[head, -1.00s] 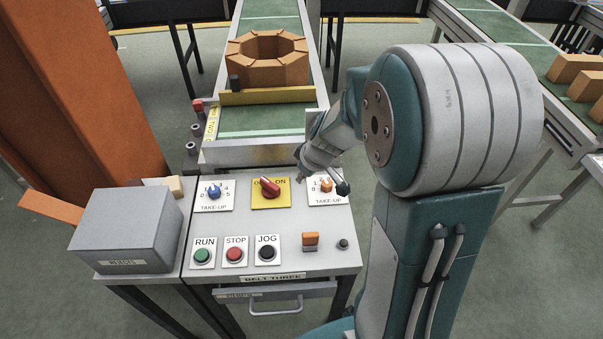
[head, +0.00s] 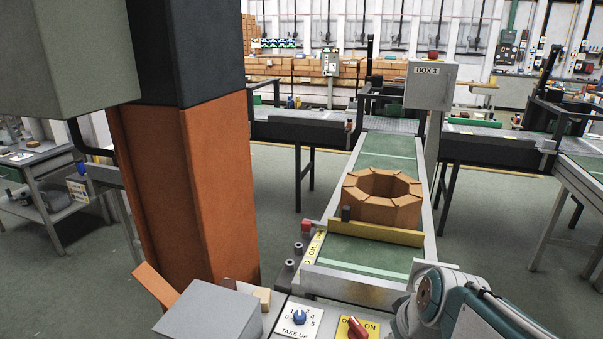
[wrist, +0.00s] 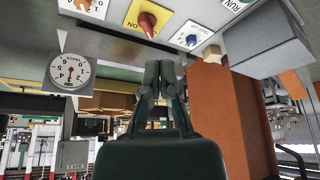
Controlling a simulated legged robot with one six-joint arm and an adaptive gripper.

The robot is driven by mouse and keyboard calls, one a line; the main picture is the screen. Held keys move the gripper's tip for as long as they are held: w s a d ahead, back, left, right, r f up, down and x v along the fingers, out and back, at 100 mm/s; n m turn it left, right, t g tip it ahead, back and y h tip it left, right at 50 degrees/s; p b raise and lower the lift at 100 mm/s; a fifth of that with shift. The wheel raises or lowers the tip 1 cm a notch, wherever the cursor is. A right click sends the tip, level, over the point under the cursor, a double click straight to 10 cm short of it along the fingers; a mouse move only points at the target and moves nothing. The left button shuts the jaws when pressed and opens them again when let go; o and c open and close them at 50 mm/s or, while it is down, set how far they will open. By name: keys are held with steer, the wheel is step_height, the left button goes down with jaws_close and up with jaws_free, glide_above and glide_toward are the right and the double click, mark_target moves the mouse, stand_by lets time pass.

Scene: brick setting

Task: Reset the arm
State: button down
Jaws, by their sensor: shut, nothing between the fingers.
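My gripper (wrist: 165,72) shows in the wrist view with its two dark fingers together and nothing between them. Its tips lie just below the control panel's edge in that picture, apart from the knobs. My arm (head: 455,300) enters the head view at the bottom right, beside the panel; the fingertips cannot be made out there. The panel carries a red knob (head: 357,328) on a yellow plate and a blue knob (head: 299,316) on a white take-up plate. The red knob (wrist: 147,22) and blue knob (wrist: 191,40) also show in the wrist view.
A green conveyor (head: 375,252) runs behind the panel, bearing a ring of orange bricks (head: 384,204) behind a yellow bar (head: 376,232). An orange column (head: 185,190) and grey box (head: 210,318) stand at left. A round dial (wrist: 70,73) shows in the wrist view.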

steer(key=s+r+m+t+h, duration=0.1)
steer(key=s+r, duration=0.3)
steer(key=s, duration=0.5)
steer(key=shift+s+a+m, duration=0.2)
steer(key=shift+s+m, duration=0.05)
steer(key=shift+m, duration=0.65)
steer(key=shift+r, duration=0.1)
